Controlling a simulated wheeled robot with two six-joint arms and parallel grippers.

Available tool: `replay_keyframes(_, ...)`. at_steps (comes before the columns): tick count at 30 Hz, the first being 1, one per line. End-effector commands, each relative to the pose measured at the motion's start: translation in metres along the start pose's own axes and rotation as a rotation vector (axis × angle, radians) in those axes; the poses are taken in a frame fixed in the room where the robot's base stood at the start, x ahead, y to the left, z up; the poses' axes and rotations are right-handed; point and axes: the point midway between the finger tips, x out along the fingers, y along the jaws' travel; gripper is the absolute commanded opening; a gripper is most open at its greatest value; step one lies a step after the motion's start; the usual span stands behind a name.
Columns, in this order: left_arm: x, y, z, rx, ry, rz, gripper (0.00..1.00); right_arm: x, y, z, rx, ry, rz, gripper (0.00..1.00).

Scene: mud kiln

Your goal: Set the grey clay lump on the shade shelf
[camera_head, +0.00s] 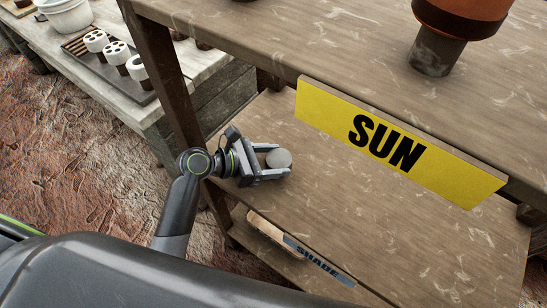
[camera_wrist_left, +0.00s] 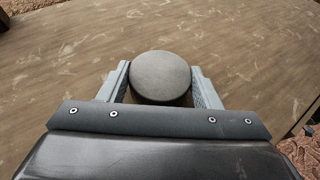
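The grey clay lump (camera_head: 279,158) is a smooth, rounded piece between the fingers of my left gripper (camera_head: 277,163). In the left wrist view the lump (camera_wrist_left: 160,77) fills the gap, and the fingers (camera_wrist_left: 161,85) appear to touch both its sides. The gripper is over the left part of the lower shelf board (camera_head: 360,200); I cannot tell whether the lump touches the board. A sign reading SHADE (camera_head: 318,262), partly cut off by the viewing angle, is on that board's front edge. My right gripper is in neither view.
The upper board (camera_head: 300,40) overhangs the lower one, with a yellow SUN sign (camera_head: 395,140) on its front edge and a terracotta pot (camera_head: 462,12) on top. A dark post (camera_head: 165,75) stands left of my gripper. A tray (camera_head: 145,98) of white-topped pieces lies on the left bench.

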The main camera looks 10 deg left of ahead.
Motion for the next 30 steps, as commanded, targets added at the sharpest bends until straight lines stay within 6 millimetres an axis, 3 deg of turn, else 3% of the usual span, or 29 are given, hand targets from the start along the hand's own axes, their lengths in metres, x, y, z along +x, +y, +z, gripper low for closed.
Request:
replay_keyframes(1, 0.000, 0.000, 0.000, 0.000, 0.000, 0.000, 0.64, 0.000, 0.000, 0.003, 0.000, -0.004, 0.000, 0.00)
replay_keyframes(5, 0.000, 0.000, 0.000, 0.000, 0.000, 0.000, 0.79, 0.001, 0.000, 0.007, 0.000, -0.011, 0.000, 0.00)
replay_keyframes(15, -0.001, 0.000, 0.003, 0.002, -0.001, 0.001, 0.79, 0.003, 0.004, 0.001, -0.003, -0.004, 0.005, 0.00)
replay_keyframes(24, -0.044, 0.000, 0.002, 0.003, 0.005, 0.002, 0.79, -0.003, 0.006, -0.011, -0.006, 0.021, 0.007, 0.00)
replay_keyframes(30, -0.067, 0.000, 0.002, 0.002, 0.003, 0.001, 0.79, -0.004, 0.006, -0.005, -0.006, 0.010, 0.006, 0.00)
